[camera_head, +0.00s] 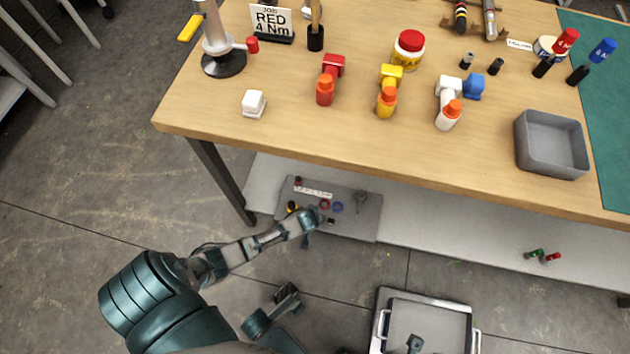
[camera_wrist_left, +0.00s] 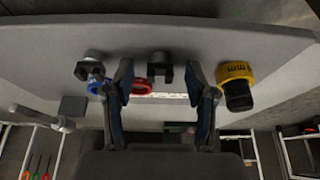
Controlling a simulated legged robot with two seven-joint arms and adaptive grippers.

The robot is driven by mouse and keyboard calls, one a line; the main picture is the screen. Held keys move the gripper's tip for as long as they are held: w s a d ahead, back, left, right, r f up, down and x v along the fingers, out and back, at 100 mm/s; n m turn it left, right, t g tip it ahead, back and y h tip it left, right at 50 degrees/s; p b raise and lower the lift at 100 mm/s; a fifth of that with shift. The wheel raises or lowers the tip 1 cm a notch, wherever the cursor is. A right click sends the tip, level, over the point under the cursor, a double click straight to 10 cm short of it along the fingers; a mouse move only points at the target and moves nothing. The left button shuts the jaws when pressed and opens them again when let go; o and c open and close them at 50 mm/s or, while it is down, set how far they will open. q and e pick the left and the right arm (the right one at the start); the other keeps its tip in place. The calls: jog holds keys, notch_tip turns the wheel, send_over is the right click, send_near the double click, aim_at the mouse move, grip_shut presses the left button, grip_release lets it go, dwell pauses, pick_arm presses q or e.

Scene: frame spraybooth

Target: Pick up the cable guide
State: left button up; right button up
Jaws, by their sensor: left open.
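A small dark forked piece (camera_wrist_left: 158,72), which looks like the cable guide, stands on the grey board (camera_wrist_left: 60,50). In the left wrist view it lies between the two fingers of my left gripper (camera_wrist_left: 160,80), with a gap on each side. The gripper is open and empty. In the head view the left gripper (camera_head: 318,216) reaches over the board (camera_head: 362,225) on the low shelf, and its fingers are too small there to read. A similar dark forked piece (camera_wrist_left: 93,70) stands farther left in the wrist view.
The wooden table (camera_head: 400,165) overhangs the shelf. A metal-framed tray (camera_head: 428,310) is at the bottom.

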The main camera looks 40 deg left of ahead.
pick_arm(q)
jog(key=c, duration=0.8)
jog(key=shift+c, duration=0.2)
